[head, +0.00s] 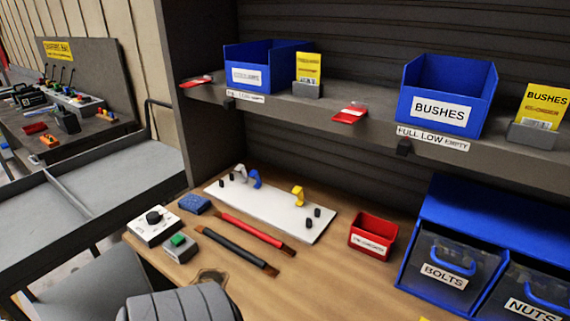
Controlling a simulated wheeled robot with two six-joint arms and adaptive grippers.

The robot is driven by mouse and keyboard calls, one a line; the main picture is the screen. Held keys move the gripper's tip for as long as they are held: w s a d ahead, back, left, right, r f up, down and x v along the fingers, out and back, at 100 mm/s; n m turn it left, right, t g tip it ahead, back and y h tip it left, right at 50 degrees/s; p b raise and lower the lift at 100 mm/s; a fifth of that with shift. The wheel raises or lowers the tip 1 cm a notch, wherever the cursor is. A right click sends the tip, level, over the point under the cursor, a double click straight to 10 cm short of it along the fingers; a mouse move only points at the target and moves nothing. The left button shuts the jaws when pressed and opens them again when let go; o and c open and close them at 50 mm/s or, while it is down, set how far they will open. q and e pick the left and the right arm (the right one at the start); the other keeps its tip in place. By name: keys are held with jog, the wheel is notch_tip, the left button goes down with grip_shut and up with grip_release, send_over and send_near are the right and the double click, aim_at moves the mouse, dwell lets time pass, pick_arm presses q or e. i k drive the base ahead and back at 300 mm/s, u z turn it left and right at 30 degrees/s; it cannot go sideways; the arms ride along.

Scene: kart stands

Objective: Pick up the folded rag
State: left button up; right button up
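A small blue, textured pad (195,204), which looks like the folded rag, lies flat on the wooden worktop (330,282) near its left edge in the head view. It is just behind a white box with a black knob (154,226) and left of the white board. Nothing covers it. Neither of my grippers shows in this view.
A white board with pegs (270,205), a red bin (372,236) and blue drawers (449,262) stand further right. A shelf (320,104) overhangs the back.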

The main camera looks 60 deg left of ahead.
aim_at(195, 204)
jog(key=z, duration=0.65)
jog(key=k, duration=1.1)
jog(key=u, duration=1.05)
